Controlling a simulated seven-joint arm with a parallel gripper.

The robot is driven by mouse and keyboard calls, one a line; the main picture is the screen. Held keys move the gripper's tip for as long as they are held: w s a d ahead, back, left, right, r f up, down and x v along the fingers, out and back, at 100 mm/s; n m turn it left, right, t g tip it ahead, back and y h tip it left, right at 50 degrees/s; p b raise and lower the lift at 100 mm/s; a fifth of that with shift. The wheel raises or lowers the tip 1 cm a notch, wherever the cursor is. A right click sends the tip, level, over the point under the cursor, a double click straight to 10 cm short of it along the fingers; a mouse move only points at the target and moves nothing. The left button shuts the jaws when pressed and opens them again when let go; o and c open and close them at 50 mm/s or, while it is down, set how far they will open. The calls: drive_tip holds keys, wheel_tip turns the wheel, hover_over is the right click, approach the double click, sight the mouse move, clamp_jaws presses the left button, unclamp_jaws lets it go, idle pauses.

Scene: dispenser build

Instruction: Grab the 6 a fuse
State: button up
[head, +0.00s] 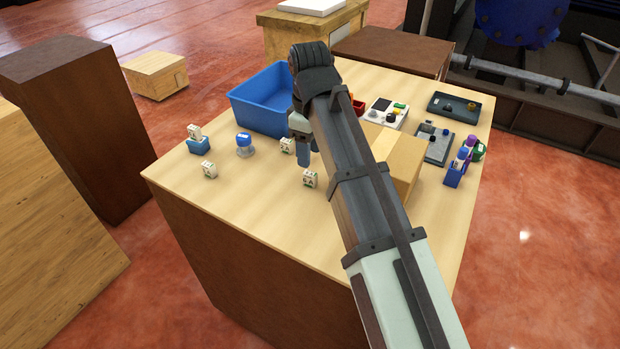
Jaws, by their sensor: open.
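Several small white blocks with dark and green markings are on the wooden table (185,185). They may be fuses, but their ratings are too small to read, so I cannot tell which is 6 A. One block (194,131) sits on a small blue holder (199,146). Another block (210,170) lies nearer the left edge. A third block (287,145) is just left of my gripper (304,165), and a further block (310,179) is just below it in the picture. My gripper points down and is open, partly hidden by my arm. Contact with either near block cannot be told.
A blue bin (262,98) stands behind my gripper. A blue-topped round piece (244,145) stands on the left. A cardboard box (405,160), grey tray (436,145), dark tray (454,107) and blue holder (454,176) are right. The front left tabletop is clear.

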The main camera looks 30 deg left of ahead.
sight(310, 173)
drive_tip(key=shift+w+f, duration=0.2)
drive_tip(key=shift+f, duration=3.95)
drive_tip(key=shift+c, duration=0.4)
clamp_jaws()
